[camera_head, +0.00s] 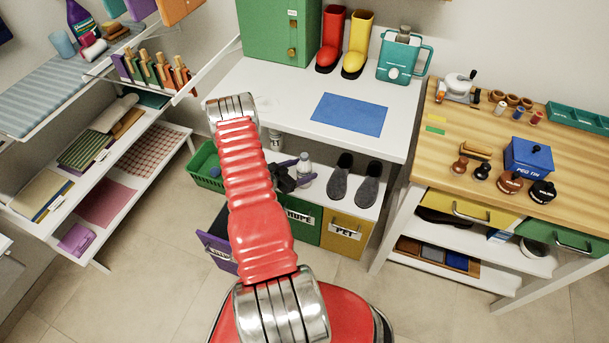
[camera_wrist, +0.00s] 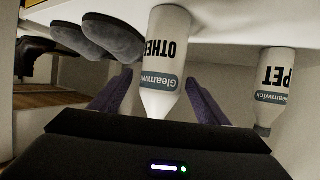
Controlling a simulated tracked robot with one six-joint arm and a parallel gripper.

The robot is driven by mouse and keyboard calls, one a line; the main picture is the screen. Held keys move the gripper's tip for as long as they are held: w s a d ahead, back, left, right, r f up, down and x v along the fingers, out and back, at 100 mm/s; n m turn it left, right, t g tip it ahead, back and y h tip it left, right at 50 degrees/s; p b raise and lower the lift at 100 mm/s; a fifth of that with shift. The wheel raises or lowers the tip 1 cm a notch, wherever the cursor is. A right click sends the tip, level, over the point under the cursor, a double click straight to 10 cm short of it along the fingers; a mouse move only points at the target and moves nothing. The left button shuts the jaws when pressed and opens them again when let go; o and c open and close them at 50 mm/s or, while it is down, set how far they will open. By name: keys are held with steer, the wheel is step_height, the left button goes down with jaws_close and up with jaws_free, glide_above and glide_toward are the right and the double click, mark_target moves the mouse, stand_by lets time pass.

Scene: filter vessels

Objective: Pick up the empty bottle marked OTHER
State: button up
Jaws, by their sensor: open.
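The white bottle marked OTHER (camera_wrist: 168,50), with a blue-grey Gleamwick band, shows inverted in the wrist view. It stands on the white lower shelf, and it also shows in the head view (camera_head: 304,160). My gripper (camera_head: 297,172) is open, with its purple fingers one on each side of the bottle in the wrist view (camera_wrist: 158,84). I see a gap between each finger and the bottle there; whether the bottle is fully between the fingertips in depth I cannot tell. A second white bottle marked PET (camera_wrist: 277,85) stands apart, beyond one finger.
Grey slippers (camera_head: 354,180) stand on the shelf to the right of the bottle. A green basket (camera_head: 206,166) is at the left. Bins, including a yellow one marked PET (camera_head: 346,236), sit below. The white tabletop (camera_head: 270,88) overhangs the shelf.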

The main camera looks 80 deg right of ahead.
steer(key=shift+x, duration=2.6)
steer(key=shift+c, duration=0.4)
steer(key=c, duration=1)
